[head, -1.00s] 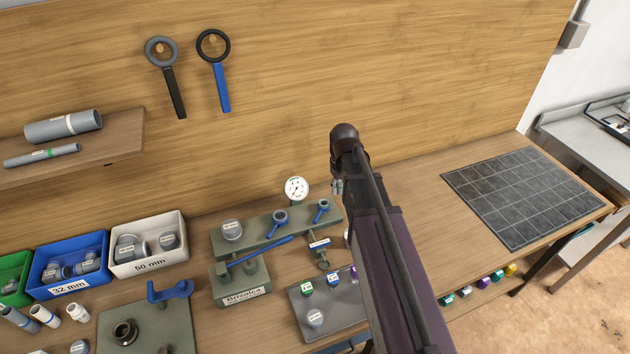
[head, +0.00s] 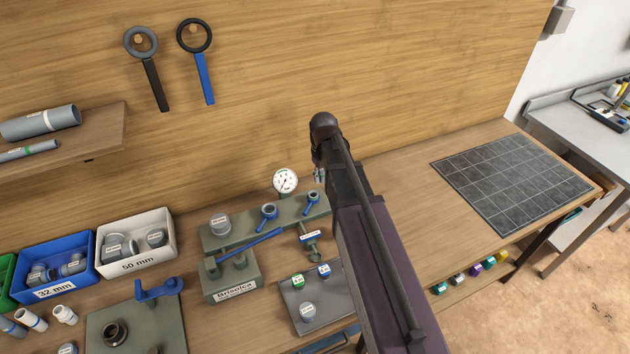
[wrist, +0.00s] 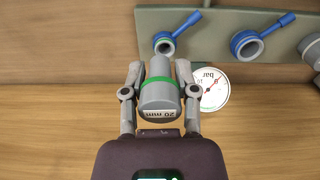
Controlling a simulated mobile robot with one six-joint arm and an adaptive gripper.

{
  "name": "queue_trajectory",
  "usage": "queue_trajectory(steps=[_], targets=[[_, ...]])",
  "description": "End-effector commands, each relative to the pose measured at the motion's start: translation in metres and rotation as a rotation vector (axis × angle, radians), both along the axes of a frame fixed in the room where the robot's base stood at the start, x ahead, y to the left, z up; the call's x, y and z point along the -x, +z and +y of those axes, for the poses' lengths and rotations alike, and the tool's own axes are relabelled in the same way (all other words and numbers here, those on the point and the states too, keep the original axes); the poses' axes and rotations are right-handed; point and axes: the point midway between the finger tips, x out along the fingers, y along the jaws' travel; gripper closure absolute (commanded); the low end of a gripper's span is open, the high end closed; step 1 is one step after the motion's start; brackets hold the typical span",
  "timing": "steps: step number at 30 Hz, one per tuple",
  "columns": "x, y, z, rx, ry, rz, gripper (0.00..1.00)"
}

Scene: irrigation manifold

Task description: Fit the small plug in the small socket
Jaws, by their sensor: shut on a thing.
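In the wrist view my gripper (wrist: 158,72) is shut on a grey plug (wrist: 158,93) with a green band and a "20 mm" label. The plug's far end points toward the green manifold bar. The smallest blue-collared socket (wrist: 163,44) with its lever is just beyond the plug, slightly right of its line; a gap seems to remain between them. In the head view the small socket (head: 312,198) sits at the right end of the bar. There my gripper (head: 319,175) is mostly hidden behind my arm, and the plug cannot be made out.
A larger blue-collared socket (wrist: 247,44) and a pressure gauge (wrist: 209,89) are right of the plug in the wrist view. In the head view a grey tray (head: 330,318) with several caps lies in front. The gridded mat (head: 510,188) at right is empty.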

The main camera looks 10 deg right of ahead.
Motion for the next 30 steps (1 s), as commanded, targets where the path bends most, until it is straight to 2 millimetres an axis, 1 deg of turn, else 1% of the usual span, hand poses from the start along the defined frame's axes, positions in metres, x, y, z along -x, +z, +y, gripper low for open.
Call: queue_trajectory(steps=[1,3,9,12,17,30], targets=[[-0.009,-0.013,0.002,0.000,-0.004,0.000,0.86],[-0.018,-0.022,0.005,0.000,-0.012,0.000,0.86],[-0.040,-0.045,0.013,0.001,-0.033,0.000,0.86],[-0.048,-0.052,0.016,0.001,-0.040,0.000,0.86],[-0.052,-0.055,0.018,0.001,-0.047,0.000,0.86],[-0.052,-0.056,0.017,0.001,-0.049,0.000,0.86]])
